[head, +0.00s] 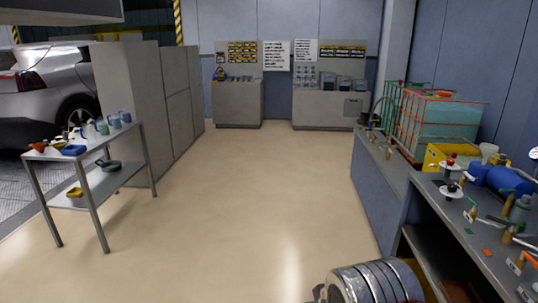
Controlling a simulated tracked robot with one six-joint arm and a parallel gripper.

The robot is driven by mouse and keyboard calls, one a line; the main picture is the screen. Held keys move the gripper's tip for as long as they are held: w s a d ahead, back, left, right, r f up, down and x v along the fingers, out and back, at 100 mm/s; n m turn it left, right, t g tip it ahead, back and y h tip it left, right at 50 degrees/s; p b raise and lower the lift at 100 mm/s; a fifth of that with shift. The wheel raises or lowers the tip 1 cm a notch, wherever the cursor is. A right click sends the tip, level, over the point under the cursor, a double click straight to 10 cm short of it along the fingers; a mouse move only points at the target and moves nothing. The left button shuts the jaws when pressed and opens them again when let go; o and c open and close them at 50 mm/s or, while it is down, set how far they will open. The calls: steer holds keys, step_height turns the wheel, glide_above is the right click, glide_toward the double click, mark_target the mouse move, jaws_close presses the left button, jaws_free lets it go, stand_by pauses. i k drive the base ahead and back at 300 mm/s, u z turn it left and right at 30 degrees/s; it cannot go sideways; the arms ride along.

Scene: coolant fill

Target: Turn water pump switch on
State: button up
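I cannot pick out a water pump switch for certain. On the right workbench (424,184) stands a small red-topped fitting (451,161), and nearer is a dark knob on a pale round base (450,191). Both are too small to tell whether either is a switch, or its position. My gripper is not in view.
A metal table with cans and funnels (95,142) stands at the left, by grey partitions (150,100) and a silver car (50,78). Grey cabinets (237,104) line the back wall. The middle floor (240,200) is clear. Blue containers (508,179) stand on the right bench.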

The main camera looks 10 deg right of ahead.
mark_target(452, 187)
steer(key=z, duration=0.15)
steer(key=i, duration=0.7)
steer(key=z, duration=0.4)
steer(key=i, duration=0.75)
steer(key=z, duration=0.75)
steer(key=i, duration=0.55)
steer(key=z, duration=0.7)
steer(key=i, duration=0.7)
steer(key=z, duration=0.35)
